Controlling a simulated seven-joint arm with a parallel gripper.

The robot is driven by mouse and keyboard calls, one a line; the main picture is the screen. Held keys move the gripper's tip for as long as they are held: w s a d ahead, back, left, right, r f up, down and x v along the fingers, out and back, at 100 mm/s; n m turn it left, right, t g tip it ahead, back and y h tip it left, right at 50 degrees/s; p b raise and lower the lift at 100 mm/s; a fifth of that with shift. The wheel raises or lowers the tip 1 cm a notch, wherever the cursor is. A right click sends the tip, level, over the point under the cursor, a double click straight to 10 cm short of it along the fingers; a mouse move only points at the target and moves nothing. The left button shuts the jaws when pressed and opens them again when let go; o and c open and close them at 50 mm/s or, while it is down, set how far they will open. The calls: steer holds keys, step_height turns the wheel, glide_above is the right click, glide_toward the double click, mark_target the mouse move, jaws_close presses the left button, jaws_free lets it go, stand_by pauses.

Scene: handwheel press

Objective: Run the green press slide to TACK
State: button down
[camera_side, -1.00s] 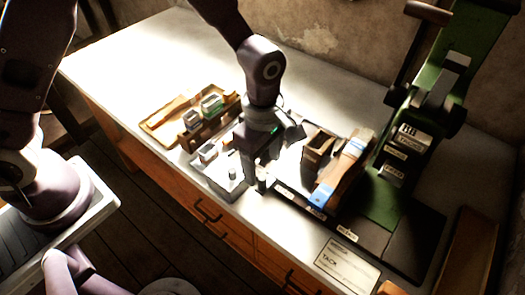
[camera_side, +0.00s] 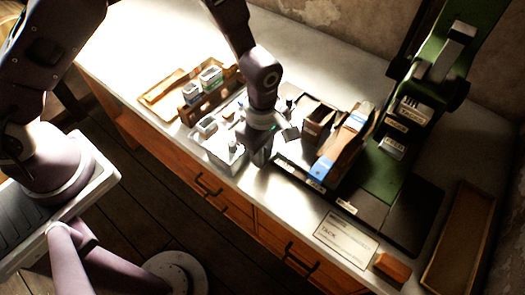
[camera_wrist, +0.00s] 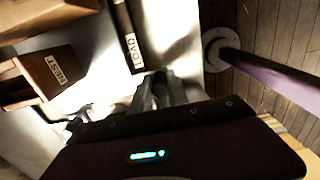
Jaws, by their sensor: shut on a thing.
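The green press (camera_side: 484,22) stands at the right of the side view, with a dark block on its front. Several small white labels (camera_side: 396,123) step down it, the lowest apparently reading FEED. A white card (camera_side: 346,238) in front reads TACK. My gripper (camera_side: 260,158) is left of the press, low over the bench by the grey tray. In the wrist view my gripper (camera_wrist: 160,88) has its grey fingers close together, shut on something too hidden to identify. A black strip labelled LOAD (camera_wrist: 130,45) lies beyond the fingers. The handwheel cannot be made out.
A wooden holder with blue ends (camera_side: 340,145) and an open wooden box (camera_side: 319,120) stand between gripper and press. The grey tray (camera_side: 215,150) holds small parts. A wooden rack (camera_side: 207,98) stands behind it. A long wooden tray (camera_side: 458,240) lies far right.

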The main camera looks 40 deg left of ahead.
steer(key=d, duration=0.9)
steer(key=c, duration=0.7)
jaws_free()
step_height(320, 180, up, 8)
steer(key=shift+r, duration=0.1)
